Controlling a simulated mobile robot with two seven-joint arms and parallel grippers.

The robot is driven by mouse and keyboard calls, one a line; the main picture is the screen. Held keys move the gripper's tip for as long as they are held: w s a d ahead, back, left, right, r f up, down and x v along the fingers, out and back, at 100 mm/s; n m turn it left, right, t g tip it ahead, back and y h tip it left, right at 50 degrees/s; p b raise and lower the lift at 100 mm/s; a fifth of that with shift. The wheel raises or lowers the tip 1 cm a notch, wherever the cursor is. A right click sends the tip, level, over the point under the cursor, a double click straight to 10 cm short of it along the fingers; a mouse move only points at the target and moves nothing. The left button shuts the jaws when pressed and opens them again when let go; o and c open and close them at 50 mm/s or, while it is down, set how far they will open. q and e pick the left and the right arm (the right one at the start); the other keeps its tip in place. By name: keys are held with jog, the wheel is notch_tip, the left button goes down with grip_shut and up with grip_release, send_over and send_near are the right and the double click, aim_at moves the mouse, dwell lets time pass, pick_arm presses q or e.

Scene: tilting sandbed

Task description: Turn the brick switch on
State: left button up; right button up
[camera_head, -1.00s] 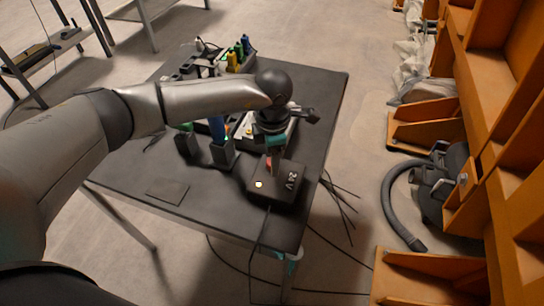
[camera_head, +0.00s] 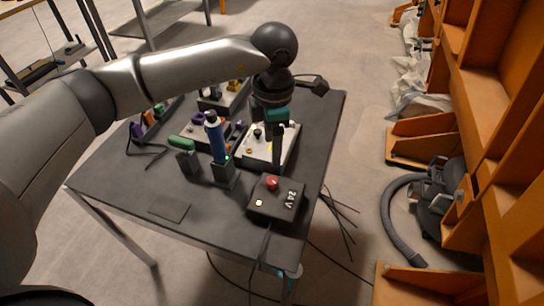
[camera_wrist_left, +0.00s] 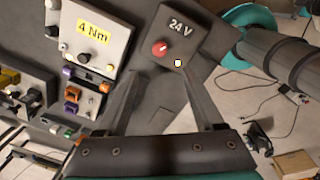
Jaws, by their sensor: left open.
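The brick switch (camera_head: 285,208) is a dark box marked "24 V" near the table's front right corner. On its top are a red knob (camera_head: 272,182) and a small, pale yellow lit lamp (camera_head: 258,203). In the left wrist view the box (camera_wrist_left: 185,50), red knob (camera_wrist_left: 159,48) and lit lamp (camera_wrist_left: 178,63) show uncovered. My left gripper (camera_head: 277,168) is above and just behind the knob, apart from it. In the wrist view its two fingers (camera_wrist_left: 166,85) are spread with nothing between them. My right gripper is in neither view.
The dark table (camera_head: 120,180) also holds a blue tool upright in a holder (camera_head: 217,135), a green-handled tool (camera_head: 181,143) and a light panel (camera_head: 253,155) marked "4 Nm". A cable runs from the box over the front edge. Orange shelving (camera_head: 480,150) stands at right.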

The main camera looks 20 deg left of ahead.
pick_arm(q)
notch_tip(320, 180, up, 3)
jog(key=shift+f, duration=0.2)
dwell(0.4)
